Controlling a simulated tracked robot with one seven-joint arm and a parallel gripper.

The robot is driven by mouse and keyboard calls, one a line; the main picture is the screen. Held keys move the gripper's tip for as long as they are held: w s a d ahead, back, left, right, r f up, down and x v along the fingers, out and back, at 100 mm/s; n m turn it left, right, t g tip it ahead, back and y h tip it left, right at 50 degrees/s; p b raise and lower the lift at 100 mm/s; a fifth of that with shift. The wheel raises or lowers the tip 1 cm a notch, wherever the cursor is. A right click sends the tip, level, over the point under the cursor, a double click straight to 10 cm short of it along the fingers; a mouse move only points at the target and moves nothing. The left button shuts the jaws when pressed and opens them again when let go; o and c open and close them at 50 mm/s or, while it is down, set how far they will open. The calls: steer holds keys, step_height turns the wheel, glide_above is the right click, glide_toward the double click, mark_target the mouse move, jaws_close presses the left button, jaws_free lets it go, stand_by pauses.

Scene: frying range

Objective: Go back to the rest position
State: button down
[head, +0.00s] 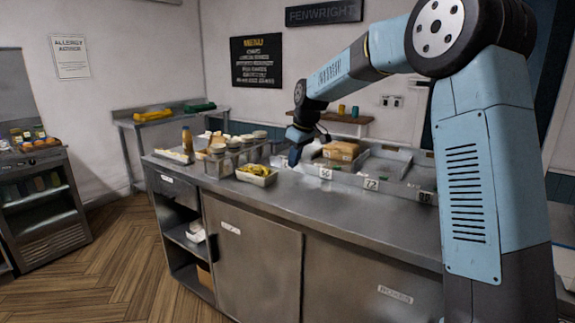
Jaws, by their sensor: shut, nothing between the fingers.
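My gripper (294,156) is at the end of my blue arm, in the middle of the head view. It is shut and holds nothing. It hangs just above the back part of the steel counter (300,206), between a white tray of yellow food (257,175) on its left and a row of numbered steel bins on its right. The arm comes in from the right side and bends down to the gripper. Whether the fingertips touch anything below cannot be told.
Brown boxes (341,150) lie in a bin behind the "56" label (325,173). Several white-topped jars (217,150) and a bottle (187,140) stand on the counter's left. A wooden shelf (344,118) is on the wall behind. The counter's front strip is clear.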

steer(key=s+d+r+m+t+h, duration=0.1)
steer(key=s+d+r+m, duration=0.25)
steer(key=s+d, duration=0.55)
steer(key=s+d+r+m+t+h, duration=0.15)
steer(key=s+d+r, duration=0.3)
steer(key=s, duration=0.75)
steer(key=s+d+f+m, duration=0.2)
steer(key=s+d+m, duration=0.1)
steer(key=s, duration=0.7)
steer(key=s+d+f+m+t, duration=0.1)
steer(key=s+d, duration=0.4)
steer(key=s, duration=0.5)
steer(key=shift+s+f+m, duration=0.3)
steer(key=shift+f+m, duration=0.4)
steer(key=shift+m, duration=0.2)
